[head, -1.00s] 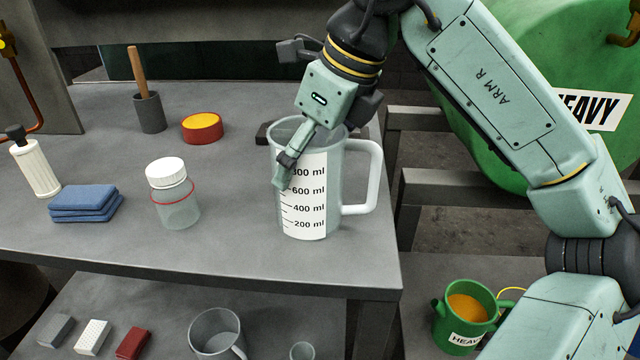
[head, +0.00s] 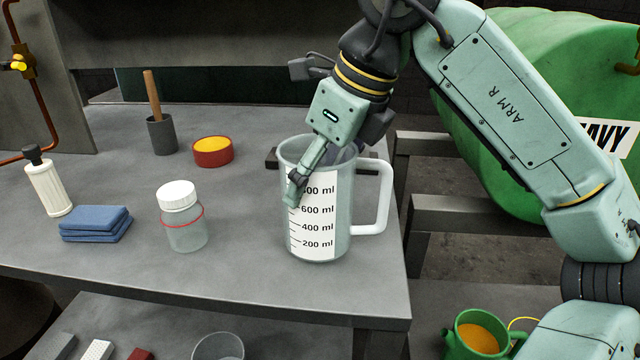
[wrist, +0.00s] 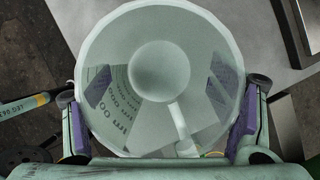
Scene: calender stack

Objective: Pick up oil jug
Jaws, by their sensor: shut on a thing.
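The oil jug (head: 316,228) is a clear measuring jug with a white scale in ml and a pale handle on its right. It stands upright on the grey bench (head: 250,280), near the front right corner. My gripper (head: 318,178) reaches down from above and is shut on the jug, with one finger on its front left side; the other is largely hidden in the head view. In the wrist view the round jug (wrist: 160,70) fills the space between the two fingers, with purple pads on either side. No gap shows under the jug.
Left of the jug stand a white-capped jar (head: 183,220), blue cloths (head: 96,223), a white bottle (head: 47,185), a red tin (head: 212,151) and a grey pot (head: 160,133). A green can (head: 478,335) is below right. The large green tank (head: 530,60) stands behind my arm.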

